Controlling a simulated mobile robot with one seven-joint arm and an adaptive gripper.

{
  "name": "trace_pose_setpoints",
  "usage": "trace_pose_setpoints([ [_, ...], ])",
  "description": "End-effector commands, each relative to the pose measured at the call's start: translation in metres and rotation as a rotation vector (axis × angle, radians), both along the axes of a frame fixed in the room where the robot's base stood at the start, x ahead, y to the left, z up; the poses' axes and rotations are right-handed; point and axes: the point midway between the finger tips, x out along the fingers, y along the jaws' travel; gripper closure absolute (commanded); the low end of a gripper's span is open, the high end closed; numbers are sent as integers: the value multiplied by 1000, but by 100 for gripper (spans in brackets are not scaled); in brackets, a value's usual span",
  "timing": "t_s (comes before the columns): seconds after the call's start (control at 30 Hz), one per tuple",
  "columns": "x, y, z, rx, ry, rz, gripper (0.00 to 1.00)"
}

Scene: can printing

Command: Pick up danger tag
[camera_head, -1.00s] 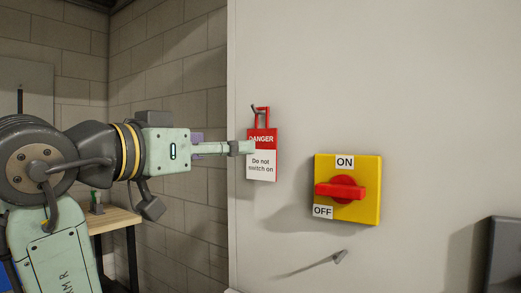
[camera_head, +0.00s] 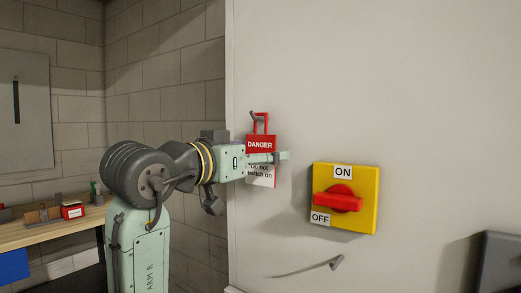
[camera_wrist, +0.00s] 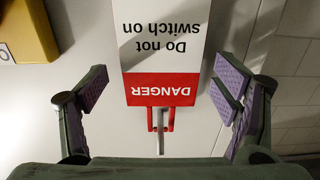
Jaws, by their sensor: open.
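The danger tag (camera_head: 260,144) is a red and white plate reading "DANGER Do not switch on". In the head view it hangs by a red shackle from a hook on the light grey panel. My gripper (camera_head: 284,156) is in front of its lower part and hides some of the text. In the wrist view the tag (camera_wrist: 161,50) appears upside down, between my open fingers (camera_wrist: 160,92). The purple finger pads stand apart on both sides, with a gap to the tag. The red shackle (camera_wrist: 160,119) shows below the red band.
A yellow switch (camera_head: 362,205) with a red handle is on the panel (camera_head: 400,90), right of the tag. An empty hook (camera_head: 336,262) sticks out below the switch. A wooden bench (camera_head: 45,231) with a red box (camera_head: 73,211) stands at the left.

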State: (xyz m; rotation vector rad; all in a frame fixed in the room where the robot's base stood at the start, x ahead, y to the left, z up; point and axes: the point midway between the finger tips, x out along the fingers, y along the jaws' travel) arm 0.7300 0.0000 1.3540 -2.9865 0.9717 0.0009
Motion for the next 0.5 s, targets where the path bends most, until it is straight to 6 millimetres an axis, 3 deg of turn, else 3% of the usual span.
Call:
trace_pose_setpoints([
  [0.17,0,1,-1,0,0,1,20],
  [0.5,0,1,-1,0,0,1,42],
])
